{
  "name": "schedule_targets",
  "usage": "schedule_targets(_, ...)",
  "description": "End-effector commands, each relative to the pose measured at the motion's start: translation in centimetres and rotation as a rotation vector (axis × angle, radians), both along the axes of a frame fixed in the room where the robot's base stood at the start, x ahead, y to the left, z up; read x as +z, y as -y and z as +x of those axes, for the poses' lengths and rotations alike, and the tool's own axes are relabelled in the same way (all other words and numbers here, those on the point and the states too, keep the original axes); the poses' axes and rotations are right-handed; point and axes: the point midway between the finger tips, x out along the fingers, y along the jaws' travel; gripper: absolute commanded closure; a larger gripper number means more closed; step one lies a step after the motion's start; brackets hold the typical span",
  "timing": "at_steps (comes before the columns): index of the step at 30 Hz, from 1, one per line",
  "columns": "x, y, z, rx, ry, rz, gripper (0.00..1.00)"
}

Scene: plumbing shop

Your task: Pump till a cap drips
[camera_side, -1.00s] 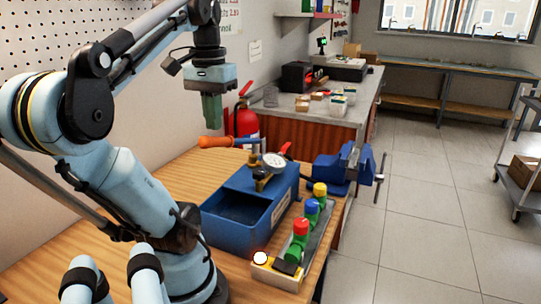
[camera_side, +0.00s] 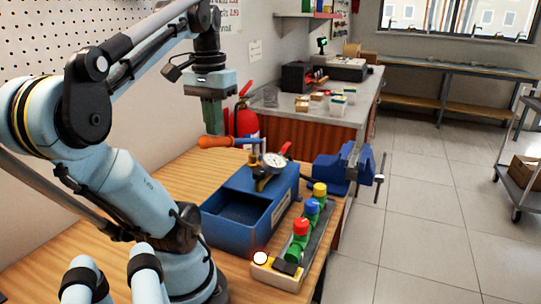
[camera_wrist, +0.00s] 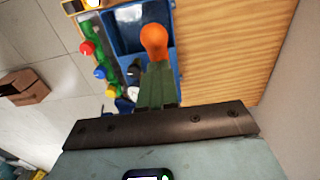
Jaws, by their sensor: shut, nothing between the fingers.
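The blue test pump (camera_side: 222,228) is an open blue box on the wooden bench. Its lever has an orange grip (camera_side: 210,142) pointing left, seen end-on in the wrist view (camera_wrist: 153,40). A round white gauge (camera_side: 274,161) with a red handle beside it sits on the pump; its reading is too small to tell. Right of the pump, a rack holds green fittings with red (camera_side: 301,224), blue (camera_side: 312,206) and yellow (camera_side: 320,188) caps. I see no drip. My gripper (camera_side: 213,131) is shut and empty, pointing down just above the orange grip; contact cannot be told.
A wooden block with a glowing round lamp (camera_side: 260,258) stands at the rack's near end. A blue vise (camera_side: 332,168) is at the bench's far right. A red fire extinguisher (camera_side: 244,122) stands behind the bench. Bare bench lies left of the pump.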

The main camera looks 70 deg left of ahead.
Motion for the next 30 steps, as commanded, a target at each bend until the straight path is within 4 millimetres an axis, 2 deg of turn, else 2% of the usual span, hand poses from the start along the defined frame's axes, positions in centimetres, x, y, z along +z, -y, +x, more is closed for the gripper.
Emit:
schedule_targets(27,-10.8,1.2,-1.3,0.001,0.000,0.000,1.00)
schedule_targets(30,-10.8,1.2,-1.3,0.001,-0.001,-0.001,1.00)
